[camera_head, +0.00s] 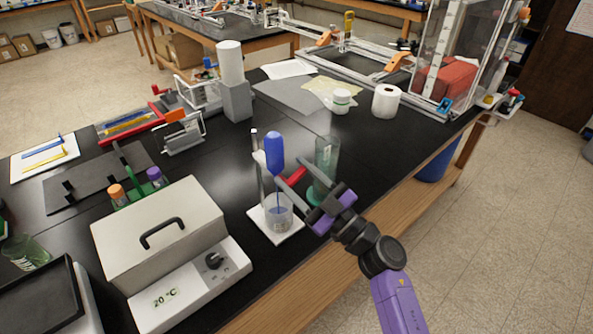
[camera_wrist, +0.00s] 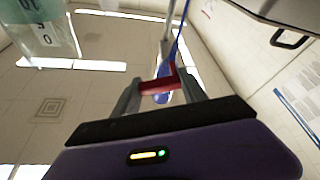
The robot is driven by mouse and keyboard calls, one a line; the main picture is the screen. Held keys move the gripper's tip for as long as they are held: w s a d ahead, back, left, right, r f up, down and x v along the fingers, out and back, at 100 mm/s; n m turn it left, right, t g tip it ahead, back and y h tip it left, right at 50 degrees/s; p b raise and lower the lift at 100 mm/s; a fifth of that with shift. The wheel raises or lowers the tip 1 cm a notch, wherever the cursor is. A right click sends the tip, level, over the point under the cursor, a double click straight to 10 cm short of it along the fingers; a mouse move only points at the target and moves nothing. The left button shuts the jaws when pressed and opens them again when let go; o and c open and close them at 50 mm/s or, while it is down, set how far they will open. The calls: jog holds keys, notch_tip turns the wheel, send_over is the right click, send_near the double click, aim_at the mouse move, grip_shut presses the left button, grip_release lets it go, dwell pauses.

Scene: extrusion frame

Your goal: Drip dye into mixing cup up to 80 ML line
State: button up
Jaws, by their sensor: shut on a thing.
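The cup's fill against the 80 ML line is too small to read. My gripper (camera_head: 299,184) is shut on a red handle (camera_head: 291,178) beside the bulb's lower end. The red handle (camera_wrist: 159,84) also shows between the fingers in the wrist view.
A tall greenish clear cylinder (camera_head: 327,158) stands just right of the stand, close to my gripper. A grey box unit reading 20 °C (camera_head: 160,225) is at the left. The black bench ends at the right.

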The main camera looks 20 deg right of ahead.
jog(key=n+p, duration=0.1)
jog(key=n, duration=0.1)
jog(key=r+n+g+y+p, duration=0.1)
jog(key=n, duration=0.1)
jog(key=shift+a+n+g+p, duration=0.15)
jog(key=shift+n+g+p, duration=0.15)
jog(key=shift+s+a+n+g+y+p, duration=0.15)
jog(key=shift+n+g+y+p, duration=0.2)
jog(key=shift+n, duration=0.55)
jog(key=shift+w+a+n+g+y+p, duration=0.1)
jog(key=shift+n+g+y+p, duration=0.25)
jog(key=shift+n, duration=0.55)
jog(key=shift+s+f, duration=0.1)
jog(key=o, duration=1.4)
jog(key=shift+c, duration=0.2)
jog(key=b+v, duration=0.1)
jog(key=v, duration=0.6)
jog(key=shift+s+d+b, duration=0.25)
jog(key=shift+s+b, duration=0.05)
jog(key=shift+b, duration=0.05)
